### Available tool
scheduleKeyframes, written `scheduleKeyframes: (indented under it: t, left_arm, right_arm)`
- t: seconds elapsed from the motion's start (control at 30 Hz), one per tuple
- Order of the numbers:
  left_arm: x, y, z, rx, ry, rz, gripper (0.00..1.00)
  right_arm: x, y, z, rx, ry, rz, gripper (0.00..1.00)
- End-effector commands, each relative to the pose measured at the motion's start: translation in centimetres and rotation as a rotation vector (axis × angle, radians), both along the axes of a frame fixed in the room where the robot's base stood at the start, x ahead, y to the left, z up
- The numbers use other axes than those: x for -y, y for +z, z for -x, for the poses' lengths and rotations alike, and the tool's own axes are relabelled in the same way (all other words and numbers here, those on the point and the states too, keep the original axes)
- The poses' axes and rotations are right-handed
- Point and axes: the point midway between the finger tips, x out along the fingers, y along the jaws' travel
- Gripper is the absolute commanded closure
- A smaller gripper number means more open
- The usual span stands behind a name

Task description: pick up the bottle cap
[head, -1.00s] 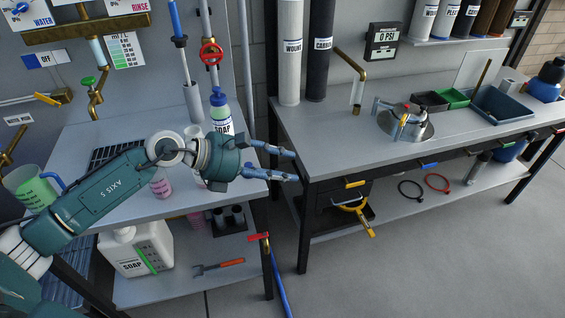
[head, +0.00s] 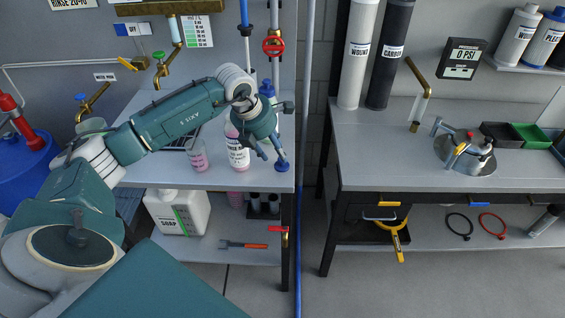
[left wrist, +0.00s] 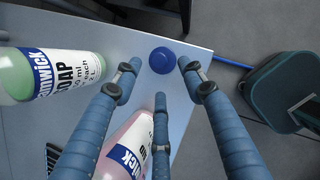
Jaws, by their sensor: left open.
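The blue round bottle cap (left wrist: 161,60) lies on the grey bench top near its corner in the left wrist view. In the head view I cannot make it out; my gripper seems to cover that spot. My left gripper (head: 270,162) points down over the right front corner of the left bench. In the left wrist view its three fingers (left wrist: 160,82) are spread open and empty, with the cap beyond and between the tips. I cannot tell how high the tips are above the bench.
A pink-filled bottle (head: 238,153) stands close beside the gripper, also in the left wrist view (left wrist: 128,150). A green soap bottle (left wrist: 55,75) is near too. A pink beaker (head: 198,157) stands further left.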

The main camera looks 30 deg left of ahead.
Motion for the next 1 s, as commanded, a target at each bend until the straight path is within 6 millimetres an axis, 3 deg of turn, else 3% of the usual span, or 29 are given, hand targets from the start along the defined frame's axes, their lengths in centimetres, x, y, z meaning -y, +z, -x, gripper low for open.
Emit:
scheduleKeyframes:
  t: [0.17, 0.3, 0.57, 0.77, 1.0]
  left_arm:
    - [0.7, -1.9, -1.5, -0.004, -0.001, 0.003, 0.59]
    - [0.7, -3.6, -2.1, -0.002, -0.001, 0.001, 0.59]
    - [0.7, -4.1, -2.2, 0.000, -0.002, 0.000, 0.59]
    - [0.7, -4.0, -2.2, 0.000, -0.001, 0.001, 0.90]
    - [0.7, -4.0, -2.2, 0.000, -0.001, 0.001, 0.90]
  right_arm:
    - [1.3, 1.9, -0.7, 0.008, -0.004, 0.015, 0.60]
    - [1.7, 2.1, -0.7, 0.008, -0.006, 0.019, 0.60]
    - [1.6, 2.0, -0.7, 0.009, -0.006, 0.018, 0.60]
    - [1.0, 2.0, -0.7, 0.010, -0.004, 0.011, 0.60]
    - [0.1, 2.0, -0.7, 0.009, -0.003, 0.001, 0.60]
